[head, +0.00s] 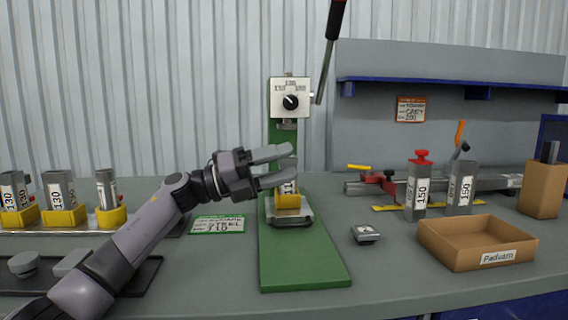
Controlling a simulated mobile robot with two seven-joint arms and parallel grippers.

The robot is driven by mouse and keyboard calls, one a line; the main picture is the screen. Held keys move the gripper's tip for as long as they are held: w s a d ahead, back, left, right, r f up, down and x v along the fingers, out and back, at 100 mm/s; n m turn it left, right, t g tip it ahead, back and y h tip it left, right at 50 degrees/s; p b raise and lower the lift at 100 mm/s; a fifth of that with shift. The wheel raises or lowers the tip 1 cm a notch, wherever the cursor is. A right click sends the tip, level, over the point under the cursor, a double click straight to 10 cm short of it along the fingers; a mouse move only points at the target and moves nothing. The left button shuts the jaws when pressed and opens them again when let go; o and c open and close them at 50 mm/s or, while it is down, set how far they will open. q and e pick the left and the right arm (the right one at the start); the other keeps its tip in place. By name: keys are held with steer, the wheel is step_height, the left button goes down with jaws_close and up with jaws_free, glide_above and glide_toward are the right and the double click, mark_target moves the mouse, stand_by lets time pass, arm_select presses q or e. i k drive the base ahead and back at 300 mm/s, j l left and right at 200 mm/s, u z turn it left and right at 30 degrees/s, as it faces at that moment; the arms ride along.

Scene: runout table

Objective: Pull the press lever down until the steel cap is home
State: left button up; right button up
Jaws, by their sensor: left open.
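The green press (305,262) stands mid-table, with a dial box (291,98) on its column. Under the ram, a labelled grey post (287,187) sits in a yellow holder (288,201) on a steel plate. My left gripper (286,165) is open, its fingers pointing right in front of the post's top and the ram. They hide whether a steel cap sits there. My right gripper is not in view.
A small square steel piece (365,234) lies right of the press, beside a cardboard tray (480,245). Grey posts marked 150 (417,190) stand behind. Posts in yellow holders (63,215) line the left. A green-edged card (218,224) lies left of the base.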

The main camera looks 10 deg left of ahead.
mark_target(336, 9)
steer(key=k, duration=1)
